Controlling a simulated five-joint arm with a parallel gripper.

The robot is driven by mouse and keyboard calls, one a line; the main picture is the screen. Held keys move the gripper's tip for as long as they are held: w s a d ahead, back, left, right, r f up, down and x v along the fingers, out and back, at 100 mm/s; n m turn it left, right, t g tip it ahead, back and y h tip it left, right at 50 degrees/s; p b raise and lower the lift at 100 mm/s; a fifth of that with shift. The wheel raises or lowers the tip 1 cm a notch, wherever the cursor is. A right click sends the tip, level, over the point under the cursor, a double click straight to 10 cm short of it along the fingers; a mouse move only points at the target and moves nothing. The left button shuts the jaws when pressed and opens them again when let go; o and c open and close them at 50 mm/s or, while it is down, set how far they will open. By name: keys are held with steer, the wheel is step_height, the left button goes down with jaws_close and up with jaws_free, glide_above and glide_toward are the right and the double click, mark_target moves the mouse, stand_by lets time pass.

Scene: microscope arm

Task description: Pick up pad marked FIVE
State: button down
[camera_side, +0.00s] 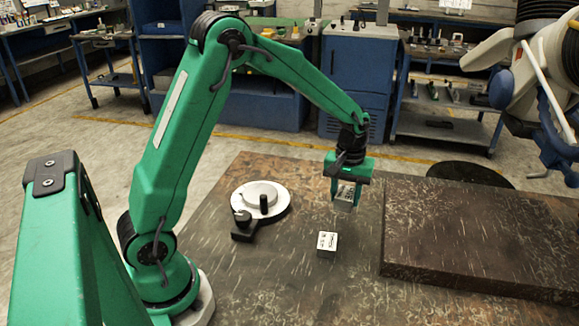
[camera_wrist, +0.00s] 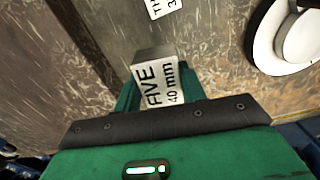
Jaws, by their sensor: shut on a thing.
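The pad marked FIVE (camera_wrist: 158,84) is a small metal block with a white label reading "FIVE 40 mm". It sits between the jaws of my gripper (camera_side: 346,188), which is shut on it. A second pad (camera_side: 327,243) with a white label stands on the table, nearer the camera and apart from my gripper. Its label, starting "TH", is partly cut off in the wrist view (camera_wrist: 164,4).
A round white plate device (camera_side: 260,200) with a black knob and black foot stands on the table left of my gripper. A thick raised brown slab (camera_side: 480,235) fills the right side. Bare table (camera_side: 270,285) lies in front. A white and blue machine (camera_side: 545,80) hangs at upper right.

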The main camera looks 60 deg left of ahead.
steer(key=shift+s+d+r, duration=0.25)
steer(key=shift+d+r, duration=0.25)
steer(key=shift+d, duration=0.25)
steer(key=shift+s+d+r, duration=0.3)
steer(key=shift+d+r, duration=0.2)
steer(key=shift+d, duration=0.25)
steer(key=shift+s+d+r, duration=0.25)
steer(key=shift+d+r, duration=0.25)
steer(key=shift+d, duration=0.25)
